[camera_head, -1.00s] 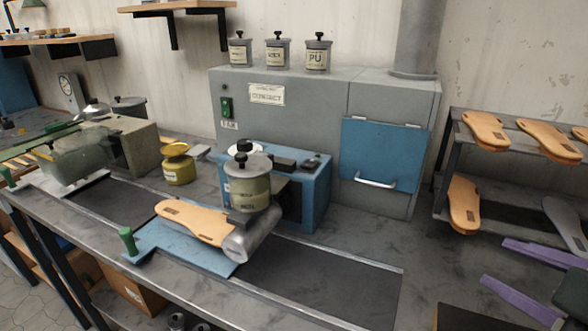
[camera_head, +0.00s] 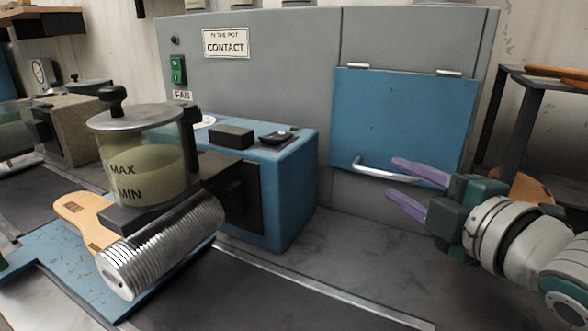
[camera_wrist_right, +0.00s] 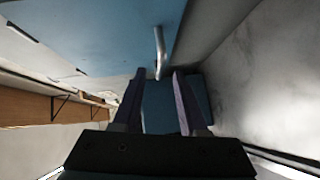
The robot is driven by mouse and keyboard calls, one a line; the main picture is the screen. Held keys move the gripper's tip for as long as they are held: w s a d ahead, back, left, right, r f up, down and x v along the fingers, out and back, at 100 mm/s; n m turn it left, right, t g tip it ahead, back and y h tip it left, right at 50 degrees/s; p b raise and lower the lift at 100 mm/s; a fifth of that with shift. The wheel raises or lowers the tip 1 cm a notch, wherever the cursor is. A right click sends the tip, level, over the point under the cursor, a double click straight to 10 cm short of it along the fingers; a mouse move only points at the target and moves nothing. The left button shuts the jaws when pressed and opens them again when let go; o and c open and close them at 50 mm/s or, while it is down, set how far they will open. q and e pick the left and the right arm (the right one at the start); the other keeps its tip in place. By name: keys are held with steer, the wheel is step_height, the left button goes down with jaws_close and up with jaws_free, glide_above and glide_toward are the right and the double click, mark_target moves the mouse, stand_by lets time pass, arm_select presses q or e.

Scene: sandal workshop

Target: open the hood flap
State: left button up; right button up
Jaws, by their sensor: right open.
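The blue hood flap (camera_head: 400,115) hangs shut on the front of the grey hood, with two hinges along its top edge. Its silver bar handle (camera_head: 385,173) runs along the lower edge. My right gripper (camera_head: 398,180) is open, with its two purple fingers pointing left at the handle's right part. In the right wrist view the handle (camera_wrist_right: 159,50) lies just ahead of the open fingertips (camera_wrist_right: 157,72), roughly in line with the gap between them. I cannot tell whether a finger touches it.
A blue machine (camera_head: 290,185) with a glue pot (camera_head: 140,150) and a ribbed metal roller (camera_head: 165,250) stands left of the flap. A sandal sole (camera_head: 80,212) lies on the blue plate. A shelf rack (camera_head: 520,110) stands at right. The bench below the flap is clear.

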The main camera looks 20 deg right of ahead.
mark_target(389, 176)
steer(key=shift+w+d+f, duration=0.1)
steer(key=shift+w+f, duration=0.1)
steer(key=shift+w, duration=0.85)
steer(key=shift+w+d+f, duration=0.1)
steer(key=shift+w+f, duration=0.05)
steer(key=shift+w, duration=0.9)
steer(key=shift+c, duration=0.2)
jaws_close()
